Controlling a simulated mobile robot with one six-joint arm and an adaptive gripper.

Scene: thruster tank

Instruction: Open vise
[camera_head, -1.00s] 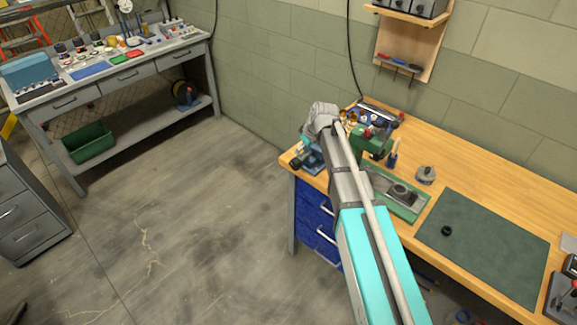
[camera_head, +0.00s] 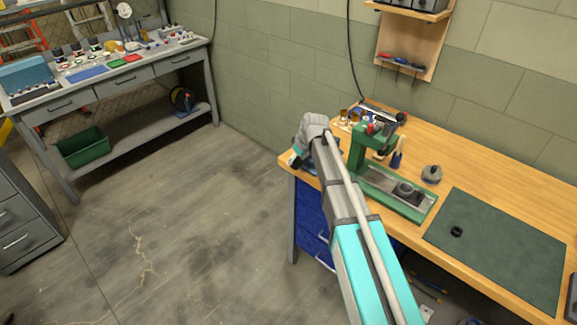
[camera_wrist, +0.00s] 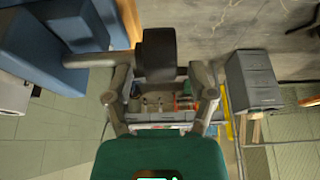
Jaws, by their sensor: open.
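The blue vise (camera_wrist: 45,35) fills the upper left of the wrist view. A grey rod (camera_wrist: 88,61) runs right from it to a dark round knob (camera_wrist: 157,55). My gripper (camera_wrist: 160,78) is open, with one finger on each side of the knob; I cannot tell whether either finger touches it. In the head view the vise (camera_head: 309,167) sits at the workbench's left front corner, mostly hidden behind my arm. My gripper is largely hidden there too. The opening between the vise jaws cannot be made out.
The wooden workbench (camera_head: 482,153) carries a green arbor-press-like tool (camera_head: 360,145), a green-framed tray (camera_head: 412,208) and a dark mat (camera_head: 500,248) right of my arm. Blue drawers (camera_head: 308,215) are below.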

